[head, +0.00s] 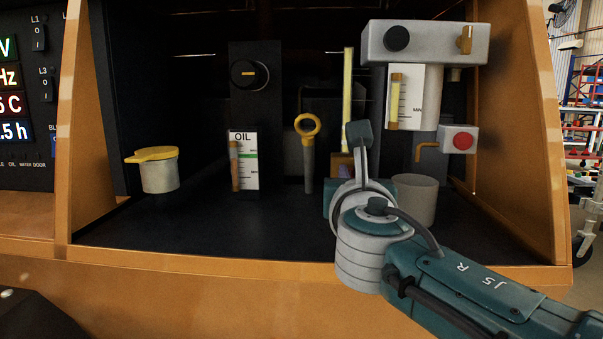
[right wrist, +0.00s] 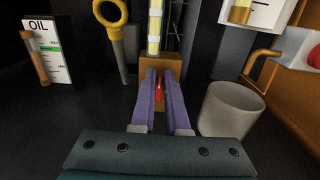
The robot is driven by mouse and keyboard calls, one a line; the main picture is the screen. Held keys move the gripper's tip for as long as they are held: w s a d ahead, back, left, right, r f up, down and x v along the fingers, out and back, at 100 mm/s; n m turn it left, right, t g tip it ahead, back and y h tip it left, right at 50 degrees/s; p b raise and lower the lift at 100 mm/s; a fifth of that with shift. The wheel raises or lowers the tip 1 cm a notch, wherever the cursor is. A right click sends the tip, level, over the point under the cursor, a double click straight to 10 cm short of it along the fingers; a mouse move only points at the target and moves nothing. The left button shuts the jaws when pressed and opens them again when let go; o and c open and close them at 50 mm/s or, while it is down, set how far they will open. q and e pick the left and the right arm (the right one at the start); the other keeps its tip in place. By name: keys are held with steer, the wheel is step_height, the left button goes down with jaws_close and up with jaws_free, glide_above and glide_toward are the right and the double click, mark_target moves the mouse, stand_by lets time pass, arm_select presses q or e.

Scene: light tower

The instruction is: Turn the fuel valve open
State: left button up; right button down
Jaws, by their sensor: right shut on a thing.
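The fuel valve shows in the right wrist view as a brass-coloured block (right wrist: 174,63) below a pale yellow upright tube, with a slim red handle (right wrist: 158,87) at its front. My right gripper (right wrist: 163,76) reaches straight at it, its two purple fingers shut on the red handle, one on each side. The fingers hide the handle's sides and part of the block. In the head view my right gripper (head: 343,172) is in front of the valve, and my wrist covers most of it. My left gripper is not in view.
A grey cup (head: 416,200) stands close right of my right gripper. A yellow-ringed dipstick (head: 308,155) and the OIL gauge (head: 244,160) are to the left. A box with a red button (head: 460,139) is at the right. The floor at the left front is clear.

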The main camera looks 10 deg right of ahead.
steer(key=shift+f+m, duration=0.1)
steer(key=shift+m, duration=0.3)
steer(key=m+b, duration=0.1)
steer(key=m, duration=0.2)
steer(key=shift+s+d+f+m+b, duration=0.1)
steer(key=shift+d+f+m+b, duration=0.05)
steer(key=shift+d+m+b, duration=0.25)
steer(key=m, duration=0.1)
steer(key=m+b, duration=0.1)
steer(key=m, duration=0.1)
steer(key=m+b, duration=0.1)
steer(key=shift+d+f+m, duration=0.25)
steer(key=shift+m, duration=0.05)
steer(key=m+b, duration=0.1)
steer(key=m, duration=0.1)
steer(key=m+b, duration=0.1)
steer(key=m, duration=0.2)
steer(key=shift+s+d+f+b, duration=0.2)
steer(key=shift+f+b, duration=0.1)
steer(key=shift+f, duration=0.1)
steer(key=shift+f+m+b, duration=0.15)
steer(key=shift+m+b, duration=0.65)
steer(key=shift+m, duration=1)
steer(key=c, duration=0.9)
jaws_free()
steer(key=shift+w, duration=0.1)
